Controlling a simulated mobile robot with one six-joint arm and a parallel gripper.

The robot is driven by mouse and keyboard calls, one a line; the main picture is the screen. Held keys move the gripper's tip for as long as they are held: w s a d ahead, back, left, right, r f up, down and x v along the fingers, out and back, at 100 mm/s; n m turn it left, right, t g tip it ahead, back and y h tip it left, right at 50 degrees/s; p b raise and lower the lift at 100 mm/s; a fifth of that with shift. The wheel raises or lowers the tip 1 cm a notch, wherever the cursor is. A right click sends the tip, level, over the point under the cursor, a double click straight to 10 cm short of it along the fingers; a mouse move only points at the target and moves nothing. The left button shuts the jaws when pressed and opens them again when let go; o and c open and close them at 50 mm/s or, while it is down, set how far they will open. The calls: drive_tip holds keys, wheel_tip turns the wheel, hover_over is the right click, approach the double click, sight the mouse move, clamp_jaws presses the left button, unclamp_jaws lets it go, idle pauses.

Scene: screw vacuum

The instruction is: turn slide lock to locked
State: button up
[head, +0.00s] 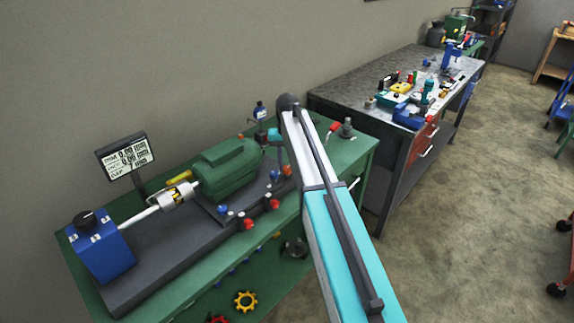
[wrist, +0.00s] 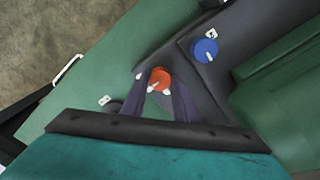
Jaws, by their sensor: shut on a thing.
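A round red knob (wrist: 158,77) with a white pointer sits on a dark grey mount in the wrist view. My gripper (wrist: 160,87) has its two dark fingers on either side of this knob and is shut on it. A blue knob (wrist: 205,50) with a white pointer and a small label sits up and right of it, apart from the fingers. I cannot read a label that tells which knob is the slide lock. In the head view, my arm hides part of the machine's right end, and the fingertips cannot be made out there.
The green machine (head: 226,165) stands on a green table (head: 350,155), with several red and blue knobs along its front. A display (head: 126,158) stands at the left. A grey workbench (head: 350,90) is behind at right. Open floor (head: 470,220) lies to the right.

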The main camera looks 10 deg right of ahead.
sight(287, 167)
drive_tip(key=o, duration=1.1)
drive_tip(key=shift+c, duration=0.2)
wheel_tip(287, 167, up, 14)
drive_tip(key=b, duration=0.3)
drive_tip(key=shift+f, duration=0.15)
